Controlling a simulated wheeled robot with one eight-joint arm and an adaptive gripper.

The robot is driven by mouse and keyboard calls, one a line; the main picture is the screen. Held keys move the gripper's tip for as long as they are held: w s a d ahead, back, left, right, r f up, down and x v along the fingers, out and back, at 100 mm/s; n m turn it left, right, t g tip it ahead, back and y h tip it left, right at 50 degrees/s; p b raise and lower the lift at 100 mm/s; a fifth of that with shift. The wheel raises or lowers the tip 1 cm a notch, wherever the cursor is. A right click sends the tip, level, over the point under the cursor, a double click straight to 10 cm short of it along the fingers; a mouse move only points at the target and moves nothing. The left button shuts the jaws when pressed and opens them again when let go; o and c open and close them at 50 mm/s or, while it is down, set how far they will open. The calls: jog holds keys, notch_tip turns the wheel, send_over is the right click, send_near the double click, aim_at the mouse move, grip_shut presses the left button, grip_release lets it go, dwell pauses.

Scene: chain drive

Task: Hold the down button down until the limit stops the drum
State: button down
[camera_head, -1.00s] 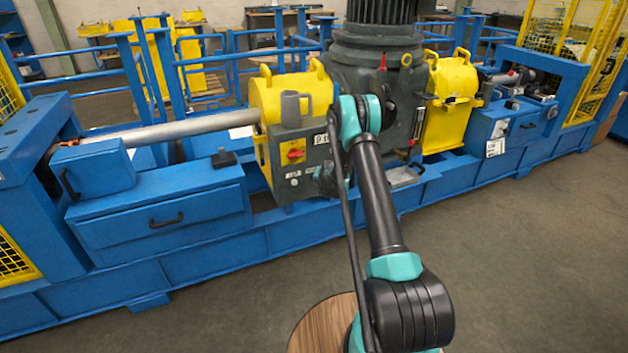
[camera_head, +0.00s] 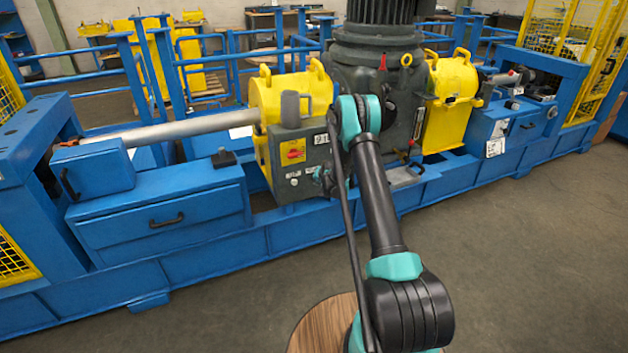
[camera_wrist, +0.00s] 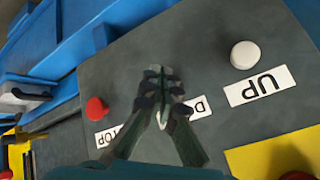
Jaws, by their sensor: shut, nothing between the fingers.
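The grey control box (camera_head: 300,165) stands beside the motor in the head view, and its panel (camera_wrist: 125,75) fills most of the wrist view. The white UP button (camera_wrist: 245,55) and its UP label (camera_wrist: 260,86) are at the right. The red STOP button (camera_wrist: 97,108) is at the left, above its partly covered label (camera_wrist: 107,136). My gripper (camera_wrist: 160,75) is shut and empty, pointing at the panel between these buttons. It covers most of the DOWN label (camera_wrist: 199,108); only the "D" end shows clearly. The down button is hidden behind the fingers, so contact or pressing cannot be told.
A yellow plate with a red switch (camera_head: 293,152) is on the control box; its yellow also shows at lower right in the wrist view. The large motor (camera_head: 378,60), yellow housings and blue frame (camera_head: 210,195) surround it. Open floor (camera_head: 540,260) lies at right.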

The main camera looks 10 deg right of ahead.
jog(key=shift+w, duration=0.15)
jog(key=shift+w+a, duration=0.15)
jog(key=shift+w, duration=0.1)
